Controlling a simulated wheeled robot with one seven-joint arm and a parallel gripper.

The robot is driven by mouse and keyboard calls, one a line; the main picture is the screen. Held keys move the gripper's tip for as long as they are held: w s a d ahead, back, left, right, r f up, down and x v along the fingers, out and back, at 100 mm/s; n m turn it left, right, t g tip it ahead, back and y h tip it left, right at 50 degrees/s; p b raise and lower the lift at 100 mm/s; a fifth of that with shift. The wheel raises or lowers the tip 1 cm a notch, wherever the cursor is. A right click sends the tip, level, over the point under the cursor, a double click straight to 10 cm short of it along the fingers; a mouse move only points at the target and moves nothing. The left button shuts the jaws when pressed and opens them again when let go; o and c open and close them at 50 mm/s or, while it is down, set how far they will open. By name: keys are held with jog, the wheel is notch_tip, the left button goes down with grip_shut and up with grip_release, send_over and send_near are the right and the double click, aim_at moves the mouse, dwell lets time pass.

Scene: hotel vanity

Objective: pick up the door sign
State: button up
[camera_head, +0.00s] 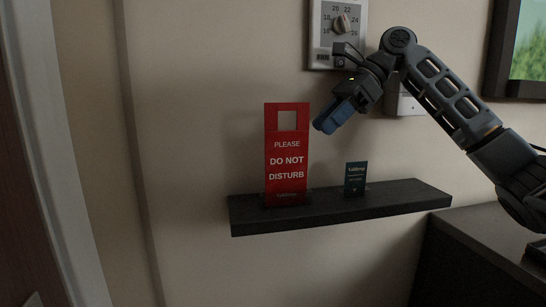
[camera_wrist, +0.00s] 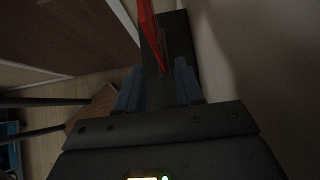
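The red door sign (camera_head: 286,160) stands upright at the left part of a dark wall shelf (camera_head: 410,198). It has a square hole near its top and reads "PLEASE DO NOT DISTURB". My gripper (camera_head: 324,124) is up and to the right of the sign's upper part, its blue fingers pointing down and left. In the head view the fingers overlap one another. In the wrist view my gripper (camera_wrist: 160,68) is open, with a gap between its fingers. The sign (camera_wrist: 150,32) shows there edge-on, beyond the fingertips and apart from them.
A small dark blue card (camera_head: 355,179) stands on the shelf to the right of the sign. A thermostat dial (camera_head: 341,24) is on the wall above, with a white wall box (camera_head: 404,103) behind my arm. A dark counter (camera_head: 480,240) is at lower right.

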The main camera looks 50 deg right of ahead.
aim_at(308, 140)
jog(key=x, duration=0.7)
jog(key=shift+a, duration=0.35)
grip_shut()
